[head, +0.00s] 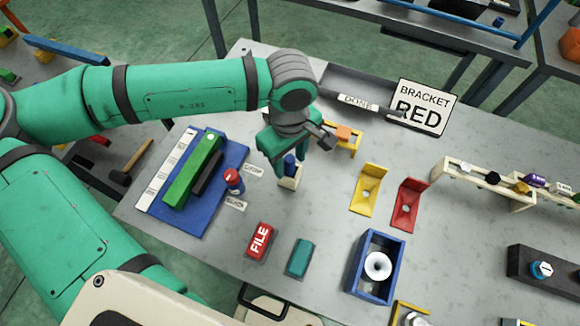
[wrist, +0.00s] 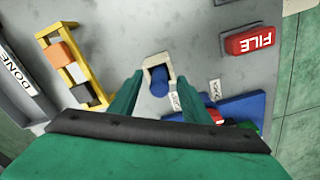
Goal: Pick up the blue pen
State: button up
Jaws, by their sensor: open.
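The blue pen (head: 290,163) shows as a short blue cylinder at a small pale holder (head: 289,182) on the grey table. In the wrist view the blue pen (wrist: 159,82) lies between my fingers, with the cream holder (wrist: 148,69) framing its far side. My gripper (head: 288,170) points down over the holder. In the wrist view my gripper (wrist: 160,77) is open, one finger on each side of the pen with a gap to each. The pen's lower part is hidden, and I cannot tell the height of the fingertips.
A red-topped item (head: 233,180) and a blue board (head: 206,218) with a green block stand left of the holder. A yellow rack (head: 356,143) with an orange block is behind right. A red FILE block (head: 260,240) and a teal block (head: 300,257) lie in front.

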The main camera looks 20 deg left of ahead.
jog(key=shift+f, duration=0.15)
grip_shut()
jog(key=shift+r, duration=3.45)
